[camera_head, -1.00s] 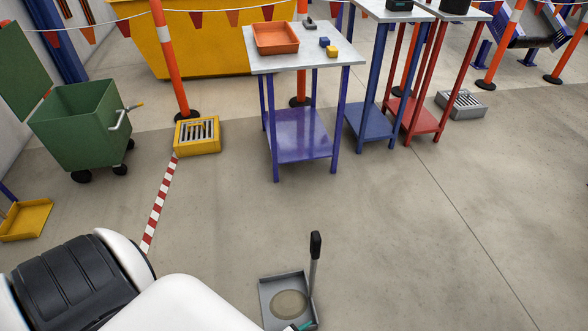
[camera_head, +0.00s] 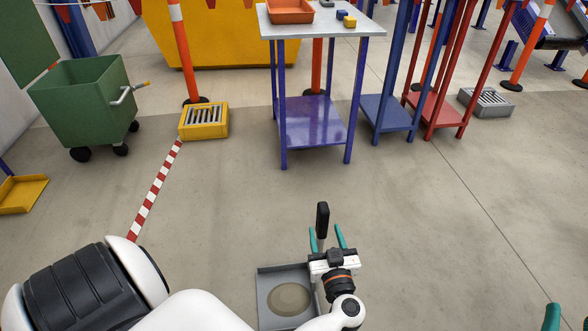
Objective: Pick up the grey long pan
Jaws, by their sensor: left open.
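The grey long pan (camera_head: 267,298) lies on the floor at the bottom middle. It is a grey tray with a round tan patch inside and a tall upright handle with a black grip (camera_head: 322,218). My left gripper (camera_head: 326,232) is open, its teal fingers pointing away from me. In the picture one finger shows on each side of the handle below the black grip; I cannot tell whether they touch it. The gripper hides the lower handle and the pan's right edge. A teal finger of my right gripper (camera_head: 552,318) shows at the bottom right corner.
A blue-legged table (camera_head: 315,122) stands beyond the pan, with an orange tray (camera_head: 290,12) on top. A yellow grated box (camera_head: 205,121) and a green wheeled bin (camera_head: 82,105) are at the left. The floor around the pan is clear.

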